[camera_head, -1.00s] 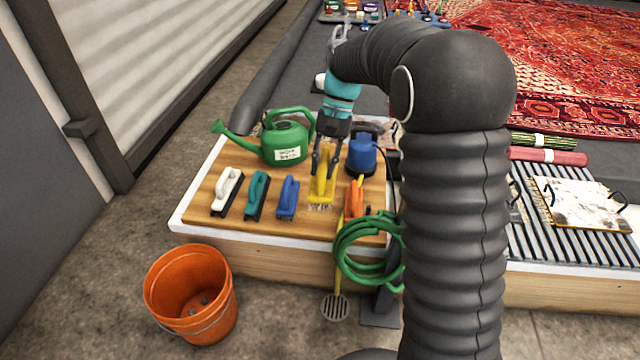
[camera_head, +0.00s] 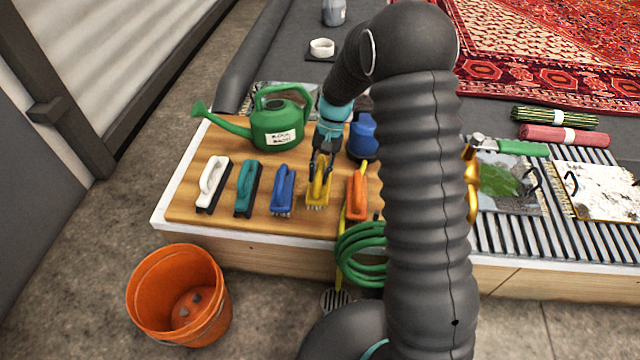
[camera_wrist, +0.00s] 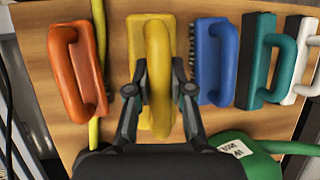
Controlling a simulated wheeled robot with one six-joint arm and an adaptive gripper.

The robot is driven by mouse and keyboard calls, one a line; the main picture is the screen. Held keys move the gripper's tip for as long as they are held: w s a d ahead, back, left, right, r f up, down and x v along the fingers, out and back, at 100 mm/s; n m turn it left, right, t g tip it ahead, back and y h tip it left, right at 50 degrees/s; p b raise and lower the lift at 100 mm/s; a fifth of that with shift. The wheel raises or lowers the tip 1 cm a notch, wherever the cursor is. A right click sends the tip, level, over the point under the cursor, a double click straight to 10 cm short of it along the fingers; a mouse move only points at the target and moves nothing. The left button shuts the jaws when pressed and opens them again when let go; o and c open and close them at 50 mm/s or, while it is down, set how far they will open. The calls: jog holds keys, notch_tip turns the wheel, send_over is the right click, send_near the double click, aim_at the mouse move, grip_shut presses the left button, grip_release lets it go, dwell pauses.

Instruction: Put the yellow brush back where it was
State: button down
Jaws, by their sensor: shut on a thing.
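The yellow brush (camera_head: 318,190) is in my gripper (camera_head: 322,165) at the wooden board (camera_head: 240,225), in the row between the blue brush (camera_head: 283,189) and the orange brush (camera_head: 357,194). In the wrist view my gripper (camera_wrist: 158,92) has a finger on each side of the yellow brush's handle (camera_wrist: 157,60) and is shut on it. The brush lines up with the others. I cannot tell whether its bristles touch the board. The gripper hides part of the handle.
A teal brush (camera_head: 247,188) and a white brush (camera_head: 213,184) stand further left. A green watering can (camera_head: 275,125) and a blue pump-like thing (camera_head: 363,135) are behind. A green hose (camera_head: 360,255) hangs at the front edge. An orange bucket (camera_head: 180,300) stands on the floor.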

jog(key=shift+f, duration=2.2)
jog(key=shift+f, duration=0.1)
jog(key=c, duration=1)
grip_release()
jog(key=shift+c, duration=0.2)
